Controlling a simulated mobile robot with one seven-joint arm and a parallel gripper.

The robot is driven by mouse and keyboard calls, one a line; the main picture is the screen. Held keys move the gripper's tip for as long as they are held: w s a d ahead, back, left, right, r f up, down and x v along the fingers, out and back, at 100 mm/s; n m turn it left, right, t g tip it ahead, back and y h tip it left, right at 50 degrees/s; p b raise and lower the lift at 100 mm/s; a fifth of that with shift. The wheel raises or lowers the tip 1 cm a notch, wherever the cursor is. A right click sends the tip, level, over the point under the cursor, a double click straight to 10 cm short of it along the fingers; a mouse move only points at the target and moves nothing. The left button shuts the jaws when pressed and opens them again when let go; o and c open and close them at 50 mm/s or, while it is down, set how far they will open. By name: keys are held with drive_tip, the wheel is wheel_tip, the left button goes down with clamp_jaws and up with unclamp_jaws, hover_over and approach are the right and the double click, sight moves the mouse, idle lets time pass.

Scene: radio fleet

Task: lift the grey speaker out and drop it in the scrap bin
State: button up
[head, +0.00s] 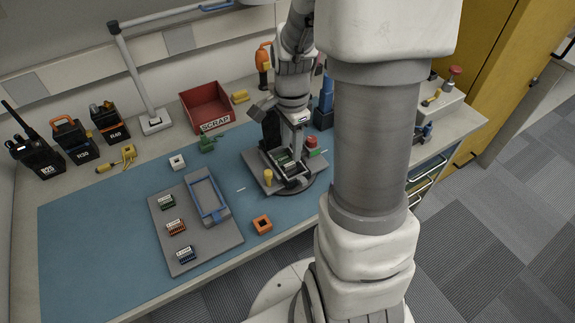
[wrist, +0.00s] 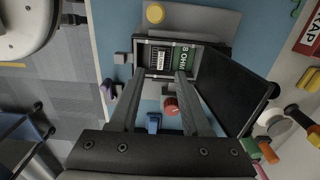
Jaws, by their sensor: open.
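An opened radio case (head: 290,167) sits on a grey fixture plate on the bench. In the wrist view the case (wrist: 197,62) holds a green board (wrist: 183,57) and a pale part with dark stripes (wrist: 160,58); its black lid (wrist: 237,92) stands open to the right. I cannot tell for sure which part is the grey speaker. My gripper (wrist: 160,77) is open and empty, its fingertips over the near edge of the case. In the head view the arm partly covers the case. The red scrap bin (head: 214,125) stands behind; its label edge (wrist: 307,38) shows in the wrist view.
A grey tray (head: 160,225) with several small modules and a blue frame lies on the blue mat (head: 90,230). An orange block (head: 262,224) is near the front edge. Several radios (head: 75,140) stand at the left. A lamp post (head: 140,80) rises left of the bin.

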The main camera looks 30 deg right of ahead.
sight(290, 164)
drive_tip(key=shift+a+f+b, duration=0.15)
drive_tip(key=shift+f+b, duration=0.3)
drive_tip(key=shift+f, duration=2.35)
clamp_jaws()
